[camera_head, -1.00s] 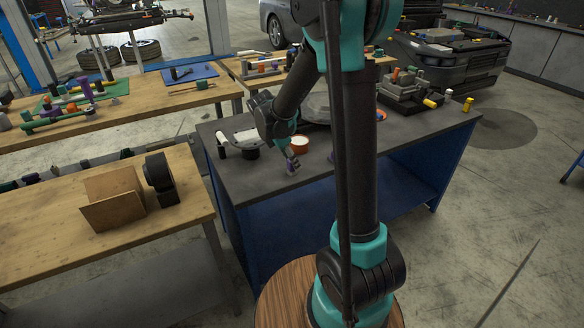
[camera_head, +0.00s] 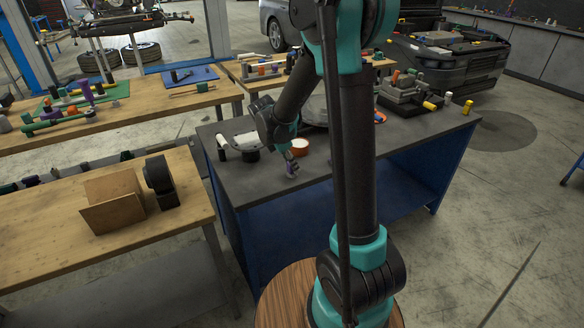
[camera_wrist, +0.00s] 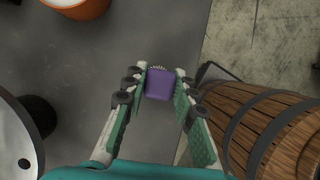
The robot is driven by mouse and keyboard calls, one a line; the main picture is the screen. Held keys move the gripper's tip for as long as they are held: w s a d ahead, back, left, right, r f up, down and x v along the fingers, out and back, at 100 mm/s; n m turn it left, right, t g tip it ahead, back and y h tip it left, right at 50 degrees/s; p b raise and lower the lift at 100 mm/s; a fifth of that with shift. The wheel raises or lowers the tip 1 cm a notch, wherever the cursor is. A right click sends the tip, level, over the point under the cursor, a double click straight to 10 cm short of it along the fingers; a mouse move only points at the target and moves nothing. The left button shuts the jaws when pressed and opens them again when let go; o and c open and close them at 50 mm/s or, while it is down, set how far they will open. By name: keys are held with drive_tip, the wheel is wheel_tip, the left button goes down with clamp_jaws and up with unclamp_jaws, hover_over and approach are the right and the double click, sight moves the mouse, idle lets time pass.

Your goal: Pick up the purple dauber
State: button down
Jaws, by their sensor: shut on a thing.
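The purple dauber (camera_wrist: 159,84) is between the two green-padded fingers of my gripper (camera_wrist: 160,88) in the wrist view. The fingers are shut on it from both sides. In the head view my gripper (camera_head: 290,165) is over the near left part of the dark grey worktop (camera_head: 270,200), and the dauber is small there. I cannot tell whether the dauber still touches the worktop.
An orange-and-white round container (camera_head: 300,147) stands close behind my gripper; it also shows in the wrist view (camera_wrist: 78,8). A white roll and a black cylinder (camera_head: 250,152) stand to the left. A wooden barrel shape (camera_wrist: 270,125) shows at the right of the wrist view.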

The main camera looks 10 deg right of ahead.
drive_tip(key=shift+r, duration=0.15)
wheel_tip(320, 180, up, 20)
idle(0.4)
drive_tip(key=c, duration=1.8)
unclamp_jaws()
drive_tip(key=c, duration=0.4)
